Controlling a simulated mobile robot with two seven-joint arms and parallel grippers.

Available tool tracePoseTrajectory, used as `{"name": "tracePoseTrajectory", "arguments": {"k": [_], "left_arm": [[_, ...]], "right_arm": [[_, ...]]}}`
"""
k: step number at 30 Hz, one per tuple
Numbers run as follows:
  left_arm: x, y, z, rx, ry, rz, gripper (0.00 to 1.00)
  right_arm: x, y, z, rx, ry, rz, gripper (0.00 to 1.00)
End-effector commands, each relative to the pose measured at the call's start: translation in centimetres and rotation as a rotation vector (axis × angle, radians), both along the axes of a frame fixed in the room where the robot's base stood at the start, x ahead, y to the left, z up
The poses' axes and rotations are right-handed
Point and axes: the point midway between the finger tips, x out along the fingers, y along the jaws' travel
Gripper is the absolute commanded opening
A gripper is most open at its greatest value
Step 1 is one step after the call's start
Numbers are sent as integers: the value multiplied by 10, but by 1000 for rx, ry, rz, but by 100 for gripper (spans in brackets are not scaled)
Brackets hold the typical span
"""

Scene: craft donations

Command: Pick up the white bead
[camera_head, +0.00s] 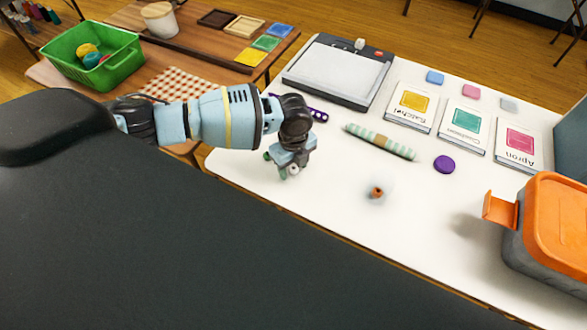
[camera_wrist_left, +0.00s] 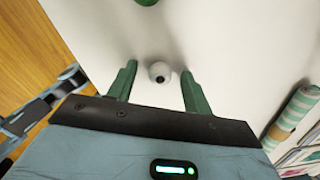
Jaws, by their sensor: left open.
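The white bead (camera_wrist_left: 160,72) lies on the white table. In the left wrist view it sits between the tips of the two green fingers, with a gap on each side, and its dark hole shows. My left gripper (camera_wrist_left: 159,78) is open around it and does not appear to touch it. In the head view my left gripper (camera_head: 282,170) is low over the left part of the table, and the bead (camera_head: 293,169) shows small beside the fingers. My right gripper is not in view.
A green piece (camera_wrist_left: 146,2) lies just beyond the fingers. An orange-lidded box (camera_head: 553,225) stands at the right. The table's front middle is clear.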

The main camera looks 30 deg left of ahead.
Motion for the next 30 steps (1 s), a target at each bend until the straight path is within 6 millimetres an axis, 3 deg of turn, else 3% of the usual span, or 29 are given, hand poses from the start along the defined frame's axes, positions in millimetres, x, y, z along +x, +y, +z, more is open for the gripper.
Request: {"name": "tracePoseTrajectory", "arguments": {"k": [2,13,23,30], "left_arm": [[0,0,0,0,0,0,49],[0,0,0,0,0,0,3],[0,0,2,0,0,0,2],[0,0,19,0,-2,0,2]], "right_arm": [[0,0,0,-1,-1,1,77],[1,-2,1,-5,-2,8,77],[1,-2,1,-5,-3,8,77],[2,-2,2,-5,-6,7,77]]}}
